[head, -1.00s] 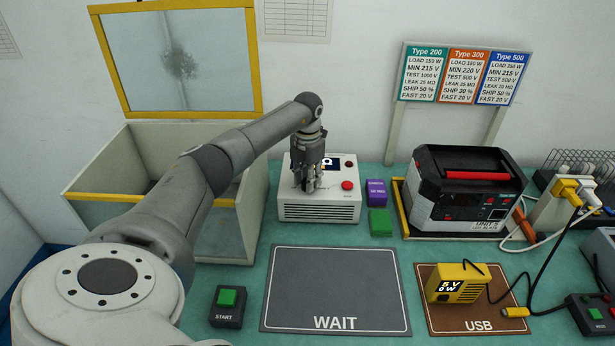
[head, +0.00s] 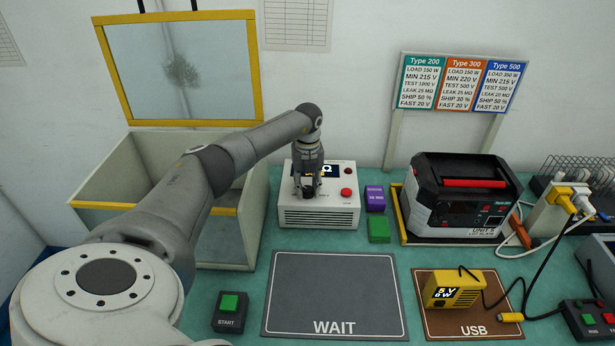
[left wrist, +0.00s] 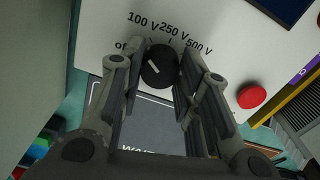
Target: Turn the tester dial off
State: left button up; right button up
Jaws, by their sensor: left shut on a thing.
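The tester (head: 320,218) is a white box at the back middle of the bench, with a display partly hidden by my arm. Its black dial (left wrist: 161,67) shows in the left wrist view, below the labels off, 100 V, 250 V and 500 V. A white mark lies on the dial's left part; which label it points at is hard to tell. My left gripper (head: 307,195) is at the tester's front and hides the dial in the head view. In the left wrist view its fingers (left wrist: 160,72) stand on both sides of the dial, shut on it. My right gripper is not in view.
A red button (left wrist: 251,96) sits beside the dial. A purple block (head: 375,198) and a green block (head: 379,230) stand right of the tester. An open-lidded bin (head: 235,240) is left of it. The grey WAIT mat (head: 335,290) in front is clear.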

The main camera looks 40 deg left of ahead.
aim_at(307, 188)
pick_arm(q)
jog(key=n+p, duration=0.1)
jog(key=n, duration=0.3)
jog(key=shift+r+p, duration=0.15)
jog(key=shift+p, duration=0.15)
jog(key=shift+n+p, duration=0.45)
jog(key=shift+n, duration=0.85)
jog(key=o, duration=1)
jog(key=shift+o, duration=0.2)
notch_tip(307, 188, up, 12)
